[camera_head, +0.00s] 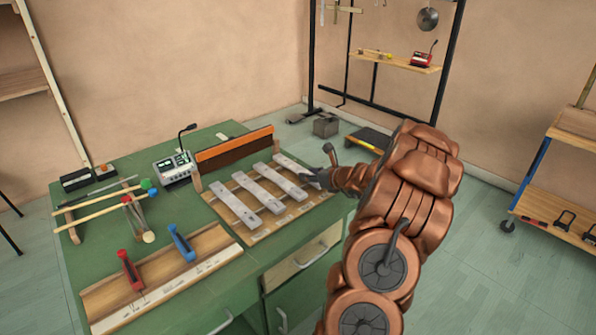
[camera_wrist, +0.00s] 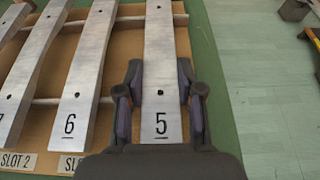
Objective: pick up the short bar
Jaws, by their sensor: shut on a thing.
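The short bar, a silver metal bar marked 5 (camera_wrist: 161,45), is the rightmost of the row in the wrist view. It also shows in the head view (camera_head: 293,165), at the right end of the row on the green workbench. My gripper (camera_wrist: 160,92) has one dark finger on each side of it, near its numbered end, and is shut on it. In the head view my gripper (camera_head: 318,178) is at the bar's near end, which it partly hides. The bar lies in line with the others; I cannot tell whether it touches the rails.
The bar marked 6 (camera_wrist: 80,85) lies just left, with more bars beyond, over a wooden base board (camera_head: 209,192). An orange-brown upright panel (camera_head: 233,149) stands behind the row. Mallets, a mixer (camera_head: 174,166) and a board with red and blue clamps (camera_head: 163,270) occupy the left.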

